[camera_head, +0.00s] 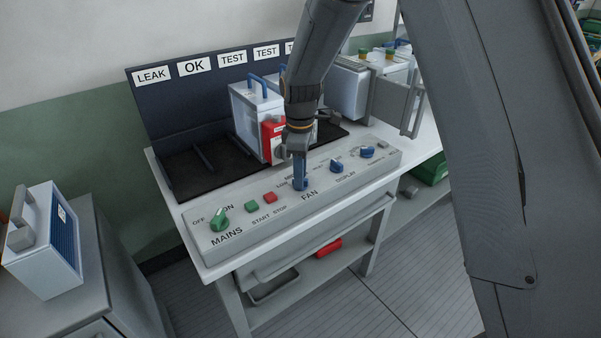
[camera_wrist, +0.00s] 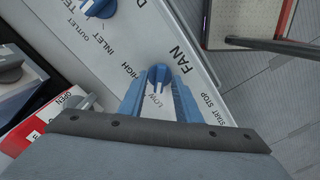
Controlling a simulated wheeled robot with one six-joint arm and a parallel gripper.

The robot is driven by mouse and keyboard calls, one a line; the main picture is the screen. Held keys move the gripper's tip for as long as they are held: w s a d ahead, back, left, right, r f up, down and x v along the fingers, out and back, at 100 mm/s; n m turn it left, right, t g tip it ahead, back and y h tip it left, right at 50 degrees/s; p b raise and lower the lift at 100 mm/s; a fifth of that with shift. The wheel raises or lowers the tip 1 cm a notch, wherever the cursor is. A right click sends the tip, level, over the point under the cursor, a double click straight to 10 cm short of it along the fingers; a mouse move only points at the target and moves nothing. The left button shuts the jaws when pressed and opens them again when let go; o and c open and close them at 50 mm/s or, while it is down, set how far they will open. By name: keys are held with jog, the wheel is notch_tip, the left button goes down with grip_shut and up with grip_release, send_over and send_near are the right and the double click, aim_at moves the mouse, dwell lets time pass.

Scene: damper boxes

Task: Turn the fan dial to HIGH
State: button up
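The fan dial (camera_head: 301,185) is a small blue knob above the word FAN on the sloped grey control panel (camera_head: 235,244). In the wrist view the dial (camera_wrist: 158,74) sits between the two blue fingers of my gripper (camera_wrist: 158,82). The fingers are apart, one on each side of the knob, with a small gap showing; contact cannot be told. The LOW and HIGH labels show near the dial in the wrist view. The knob's ridge runs roughly toward LOW, but its pointer mark is hard to make out. In the head view my gripper (camera_head: 300,168) points down over the dial.
A green MAINS knob (camera_head: 220,220), green START button (camera_head: 251,206) and red STOP button (camera_head: 270,197) are left of the dial. Blue DISPLAY knob (camera_head: 337,166) and another blue knob (camera_head: 367,152) are right. A white box with a red part (camera_head: 250,110) stands close behind.

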jog(key=shift+f, duration=0.15)
grip_shut()
